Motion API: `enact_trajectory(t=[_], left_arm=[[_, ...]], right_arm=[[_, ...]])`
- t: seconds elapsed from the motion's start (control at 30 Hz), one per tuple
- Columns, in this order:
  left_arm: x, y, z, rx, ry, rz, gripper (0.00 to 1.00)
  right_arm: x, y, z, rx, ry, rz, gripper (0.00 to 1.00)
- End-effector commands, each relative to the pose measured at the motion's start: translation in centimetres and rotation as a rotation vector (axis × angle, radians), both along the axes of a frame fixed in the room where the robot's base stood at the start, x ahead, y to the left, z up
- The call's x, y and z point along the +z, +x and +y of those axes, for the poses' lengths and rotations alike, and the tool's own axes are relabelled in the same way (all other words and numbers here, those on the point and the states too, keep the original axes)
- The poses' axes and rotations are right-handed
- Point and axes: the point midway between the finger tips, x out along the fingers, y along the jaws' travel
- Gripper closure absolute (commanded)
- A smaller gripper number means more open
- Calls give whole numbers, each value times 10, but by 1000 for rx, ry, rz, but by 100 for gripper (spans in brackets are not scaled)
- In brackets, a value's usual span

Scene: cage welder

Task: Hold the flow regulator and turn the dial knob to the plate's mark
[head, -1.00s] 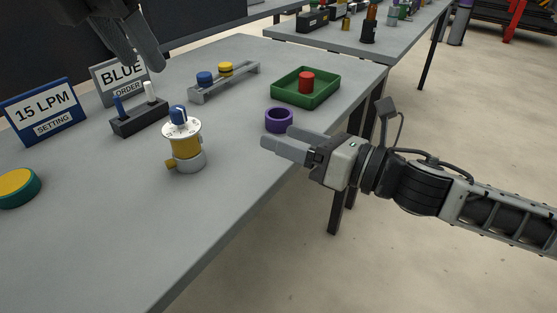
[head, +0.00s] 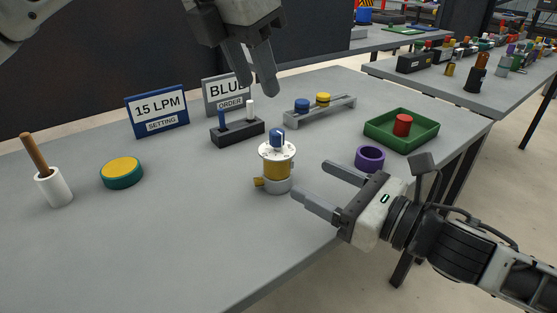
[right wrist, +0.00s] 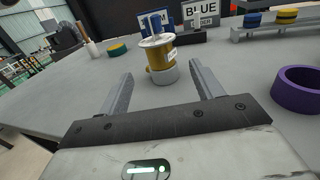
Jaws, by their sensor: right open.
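The flow regulator (head: 277,170) stands upright on the table, with a yellow body, grey base and small yellow side fitting. Its white dial plate (head: 267,152) carries a blue dial knob (head: 277,138) on top; the plate's mark is too small to read. My right gripper (head: 312,178) is open and empty just right of the regulator. In the right wrist view the regulator (right wrist: 160,61) stands ahead, between the finger lines and beyond the tips. My left gripper (head: 255,88) is open and empty, above and behind the regulator. A blue sign (head: 157,111) reads "15 LPM SETTING".
A purple ring (head: 369,157) lies close behind my right gripper. A green tray (head: 428,142) holds a red cylinder (head: 403,125). A dark block (head: 237,132), grey rack (head: 320,113), yellow-green disc (head: 121,173) and white holder (head: 54,188) stand around. The front left table is clear.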

Motion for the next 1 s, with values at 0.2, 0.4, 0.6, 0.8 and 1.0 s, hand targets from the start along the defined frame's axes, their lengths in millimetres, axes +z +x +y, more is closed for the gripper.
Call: enact_trajectory(t=[0.2,0.4,0.6,0.8,1.0], left_arm=[[0,0,0,0,0,0,64],[0,0,0,0,0,0,64],[0,0,0,0,0,0,64],[0,0,0,0,0,0,64],[0,0,0,0,0,0,64]], right_arm=[[2,29,36,3,4,0,34],[1,49,58,1,2,1,34],[0,58,69,1,0,1,34],[0,59,70,1,-2,1,34],[0,59,70,1,0,1,59]])
